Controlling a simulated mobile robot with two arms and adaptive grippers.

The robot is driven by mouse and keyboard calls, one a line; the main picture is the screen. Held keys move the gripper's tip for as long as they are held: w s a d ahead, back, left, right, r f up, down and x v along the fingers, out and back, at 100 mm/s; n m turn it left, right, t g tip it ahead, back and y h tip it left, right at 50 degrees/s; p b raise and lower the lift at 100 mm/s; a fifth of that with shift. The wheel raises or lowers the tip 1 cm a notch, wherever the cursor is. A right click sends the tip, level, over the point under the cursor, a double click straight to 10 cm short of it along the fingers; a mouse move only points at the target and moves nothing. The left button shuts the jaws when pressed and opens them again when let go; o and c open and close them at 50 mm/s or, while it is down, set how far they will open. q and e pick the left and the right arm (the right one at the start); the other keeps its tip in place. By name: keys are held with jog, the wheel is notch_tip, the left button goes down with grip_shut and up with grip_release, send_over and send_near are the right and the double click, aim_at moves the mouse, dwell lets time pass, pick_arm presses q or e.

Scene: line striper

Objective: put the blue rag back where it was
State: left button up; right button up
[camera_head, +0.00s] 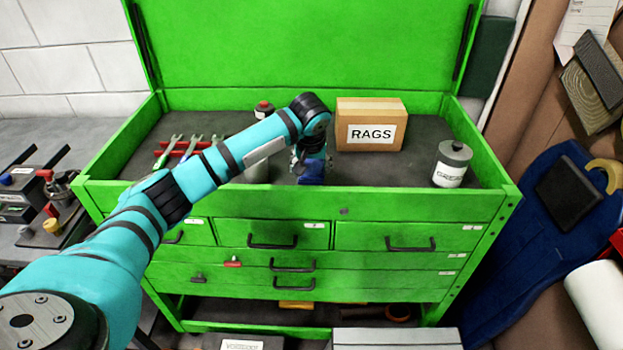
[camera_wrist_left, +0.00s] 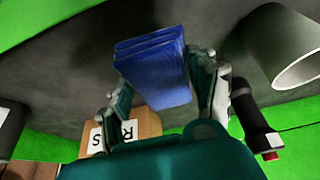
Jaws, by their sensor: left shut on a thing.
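The blue rag (camera_head: 311,172) is folded and sits in the top tray of the green tool chest, left of and in front of the RAGS box. My left gripper (camera_head: 311,158) is shut on it from above. In the left wrist view the blue rag (camera_wrist_left: 155,70) fills the space between the two fingers (camera_wrist_left: 165,85). The cardboard RAGS box (camera_head: 371,125) stands close by at the right; it also shows in the left wrist view (camera_wrist_left: 148,122). I cannot tell if the rag touches the tray floor. My right gripper is not in view.
The tray of the green chest (camera_head: 420,203) has raised walls and an open lid behind. A grey grease can (camera_head: 452,164) stands at the right. Wrenches in a red rack (camera_head: 190,149) and a red-capped bottle (camera_head: 264,110) are at the left. Tray floor between box and can is clear.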

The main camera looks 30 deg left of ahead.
pick_arm(q)
notch_tip(320, 180, down, 5)
jog(key=shift+r+p, duration=0.15)
jog(key=shift+p, duration=0.3)
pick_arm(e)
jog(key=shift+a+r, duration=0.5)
pick_arm(q)
jog(key=o, duration=1)
jog(key=shift+o, duration=0.2)
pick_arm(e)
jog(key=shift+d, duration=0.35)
pick_arm(q)
jog(key=shift+r, duration=0.35)
jog(key=b+v, duration=0.1)
jog(key=v, duration=1)
jog(key=shift+b, duration=0.4)
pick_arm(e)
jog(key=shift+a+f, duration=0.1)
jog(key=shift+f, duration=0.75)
